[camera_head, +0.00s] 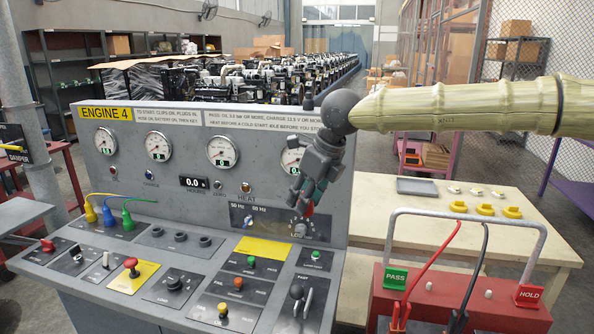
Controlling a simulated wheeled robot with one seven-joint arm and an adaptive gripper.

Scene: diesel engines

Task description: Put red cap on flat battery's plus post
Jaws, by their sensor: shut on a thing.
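My gripper (305,203) hangs in front of the right part of the engine panel, pointing down. A red box (453,308) at the lower right bears two small pale knobs, a green PASS tag (396,278) and a red HOLD tag (529,296).
A red cable (432,262) and a black cable (477,280) hang over a grey frame (466,214) above the red box. A pale table (398,222) behind holds a grey tray (417,187) and several yellow pieces (485,209). The panel's gauges and switches stand close behind my gripper.

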